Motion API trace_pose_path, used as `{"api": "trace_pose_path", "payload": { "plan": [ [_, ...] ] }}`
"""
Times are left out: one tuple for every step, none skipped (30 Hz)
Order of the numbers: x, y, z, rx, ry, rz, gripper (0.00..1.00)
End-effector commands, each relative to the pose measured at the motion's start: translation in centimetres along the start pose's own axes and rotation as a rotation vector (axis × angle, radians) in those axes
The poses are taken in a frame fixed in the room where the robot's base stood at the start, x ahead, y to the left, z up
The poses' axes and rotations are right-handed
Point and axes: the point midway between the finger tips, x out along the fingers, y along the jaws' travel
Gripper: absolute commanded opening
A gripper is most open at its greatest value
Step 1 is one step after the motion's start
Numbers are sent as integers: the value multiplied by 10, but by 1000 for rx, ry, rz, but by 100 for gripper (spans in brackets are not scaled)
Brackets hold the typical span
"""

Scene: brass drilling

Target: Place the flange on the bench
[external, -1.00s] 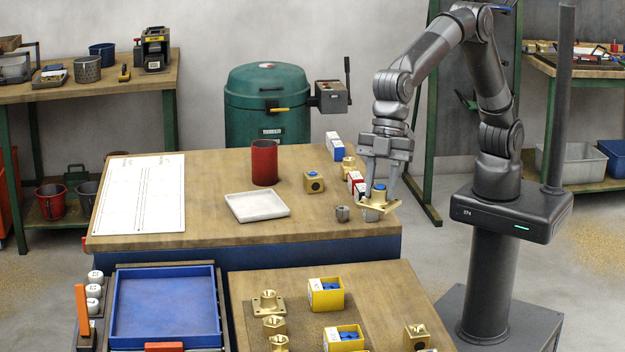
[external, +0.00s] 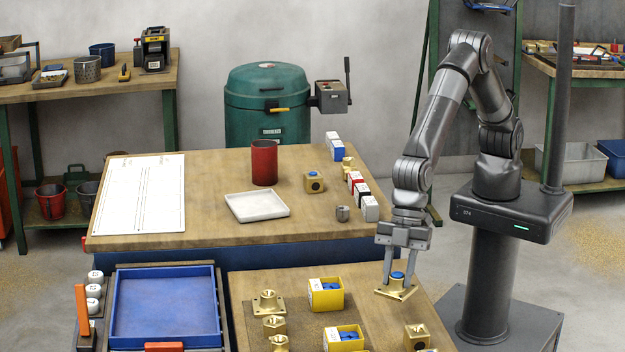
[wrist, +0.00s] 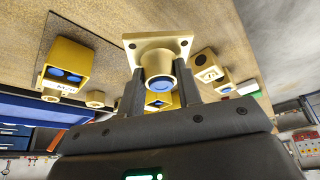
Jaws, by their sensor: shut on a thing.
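The flange (external: 397,291) is brass, with a square base plate, a round hub and a blue disc in its top. My gripper (external: 397,284) is shut on its hub, one finger on each side. The flange is upright, base plate down, at the right part of the front wooden bench (external: 385,325). I cannot tell whether the plate touches the wood. In the wrist view, the flange (wrist: 158,48) sits between the two dark fingers (wrist: 159,85), its blue disc facing the camera.
Another brass flange (external: 268,301) stands on the bench's dark mat, near yellow boxes (external: 325,296) with blue parts. A brass block (external: 416,336) stands in front of the held flange. A blue tray (external: 166,306) lies left. The rear table (external: 230,170) holds a red cylinder (external: 264,163) and white dish (external: 257,207).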

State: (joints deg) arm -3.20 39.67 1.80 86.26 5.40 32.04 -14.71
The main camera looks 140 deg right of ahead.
Motion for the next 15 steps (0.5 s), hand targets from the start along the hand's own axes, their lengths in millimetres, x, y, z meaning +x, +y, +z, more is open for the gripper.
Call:
{"api": "trace_pose_path", "payload": {
  "plan": [
    [8, -9, -4, -3, 1, -1, 0],
    [11, -13, -6, -3, 1, -1, 0],
    [16, -16, -8, -2, 1, 0, 0],
    [18, -19, -9, -2, 1, 0, 0],
    [21, -21, -10, -1, 2, 0, 0],
    [23, -24, -12, 0, 2, 0, 0],
    [24, -25, -12, 1, 2, 1, 0],
    [25, -26, -13, 1, 2, 1, 0],
    [26, -26, -13, 1, 2, 1, 0],
    [28, -26, -12, 1, 2, 1, 0],
    [29, -27, -12, 2, 1, 1, 0],
    [32, -27, -10, 2, 1, 0, 0],
    [35, -27, -9, 2, 0, 0, 0],
    [39, -27, -8, 2, 1, 0, 0],
    [44, -27, -5, 2, 0, 0, 0]
  ]
}}
